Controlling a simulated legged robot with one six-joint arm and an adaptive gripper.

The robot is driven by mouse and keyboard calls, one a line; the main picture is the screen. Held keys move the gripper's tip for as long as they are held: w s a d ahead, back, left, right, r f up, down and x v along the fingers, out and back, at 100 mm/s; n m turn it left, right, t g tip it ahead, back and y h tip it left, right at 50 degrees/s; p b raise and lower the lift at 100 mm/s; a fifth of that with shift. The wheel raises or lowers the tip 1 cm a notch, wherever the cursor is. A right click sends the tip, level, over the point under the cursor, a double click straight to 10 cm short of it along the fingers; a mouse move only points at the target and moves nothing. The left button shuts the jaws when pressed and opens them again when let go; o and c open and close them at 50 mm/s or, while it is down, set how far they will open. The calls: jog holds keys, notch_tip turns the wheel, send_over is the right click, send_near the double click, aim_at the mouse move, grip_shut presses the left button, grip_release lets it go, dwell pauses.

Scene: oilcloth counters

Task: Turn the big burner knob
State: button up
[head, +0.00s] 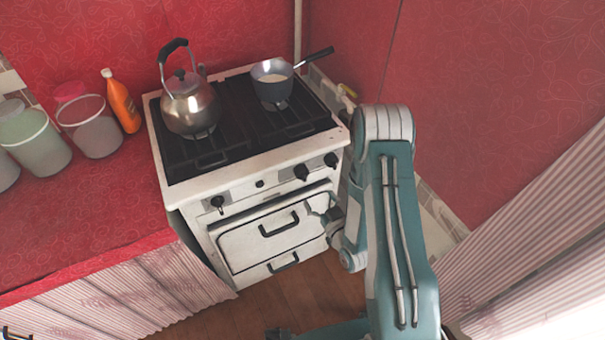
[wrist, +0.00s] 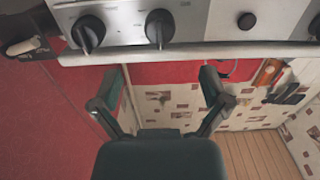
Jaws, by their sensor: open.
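The white stove (head: 185,193) has a front panel with black knobs. In the head view, one knob (head: 217,203) is at the left, a smaller round one (head: 260,183) is near the middle, and two larger ones (head: 301,171) (head: 331,160) are at the right. The wrist view shows two large pointed knobs (wrist: 88,33) (wrist: 159,28) at upper left and a small round one (wrist: 246,20) to their right. My gripper (wrist: 163,82) is open and empty, its fingers apart from the knobs. In the head view it is partly hidden by my arm, low at the stove's right front.
A kettle (head: 190,108) and a saucepan (head: 270,90) stand on the stove top. The oven door handle (head: 279,224) sticks out below the knobs. Jars (head: 90,125) and an orange bottle (head: 122,103) stand on the red counter (head: 85,205) at left. A red wall (head: 480,90) is at right.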

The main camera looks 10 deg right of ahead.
aim_at(306, 179)
jog(key=x, duration=1)
jog(key=shift+w, duration=0.15)
jog(key=c, duration=1.2)
